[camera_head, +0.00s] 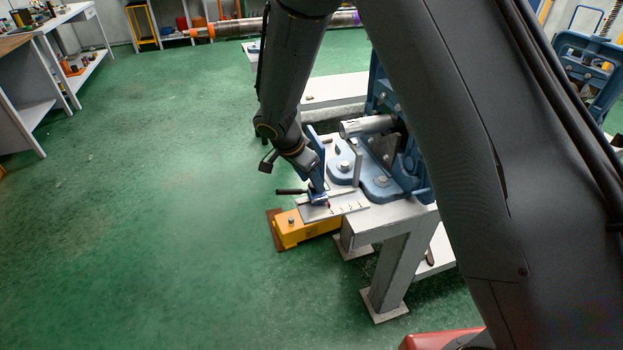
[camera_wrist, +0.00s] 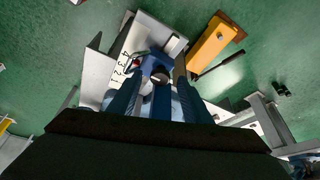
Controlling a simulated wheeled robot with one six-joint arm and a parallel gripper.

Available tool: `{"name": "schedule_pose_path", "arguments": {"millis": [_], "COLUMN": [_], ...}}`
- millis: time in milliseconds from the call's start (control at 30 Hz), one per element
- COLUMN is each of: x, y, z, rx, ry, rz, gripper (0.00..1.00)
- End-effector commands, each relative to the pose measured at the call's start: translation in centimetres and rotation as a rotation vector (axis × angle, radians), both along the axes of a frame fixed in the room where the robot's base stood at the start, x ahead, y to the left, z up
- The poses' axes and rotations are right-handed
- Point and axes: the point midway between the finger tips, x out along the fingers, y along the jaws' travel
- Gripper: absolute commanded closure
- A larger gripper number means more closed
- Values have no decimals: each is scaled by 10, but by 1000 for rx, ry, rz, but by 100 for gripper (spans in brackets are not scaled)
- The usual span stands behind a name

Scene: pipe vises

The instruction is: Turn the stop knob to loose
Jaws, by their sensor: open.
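The blue stop (camera_head: 318,199) sits on a pale plate with scale marks (camera_head: 347,207) at the end of the vise bench. A black lever-like handle (camera_head: 291,191) sticks out to its left; in the wrist view a dark bar (camera_wrist: 220,63) slants up and right from beside the fingers. A dark round knob (camera_wrist: 160,76) shows between my fingers in the wrist view. My gripper (camera_wrist: 157,92) is open, its fingers on either side of the knob; I cannot tell whether they touch it. In the head view my gripper (camera_head: 317,180) is just above the stop, partly hidden behind my arm.
The blue vise with a grey pipe (camera_head: 367,126) stands close behind and right of my gripper. A grey bench leg (camera_head: 392,275) stands below. The green floor to the left is clear.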

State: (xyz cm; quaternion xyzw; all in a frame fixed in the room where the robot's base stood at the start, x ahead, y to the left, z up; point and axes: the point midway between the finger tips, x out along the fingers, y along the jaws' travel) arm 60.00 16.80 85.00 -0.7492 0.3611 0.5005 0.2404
Motion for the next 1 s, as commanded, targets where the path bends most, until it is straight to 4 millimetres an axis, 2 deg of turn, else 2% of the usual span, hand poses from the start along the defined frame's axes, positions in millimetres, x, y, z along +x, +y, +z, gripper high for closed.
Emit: {"name": "schedule_pose_path", "arguments": {"millis": [367,600,767,1000], "x": [1,1,2,2], "y": [-2,-2,-2,-3], "z": [-5,-5,-6,-8], "rx": [2,2,2,3], "ry": [0,0,-1,-3], "rz": [-1,-1,15,160], "gripper": [55,96,96,96]}}
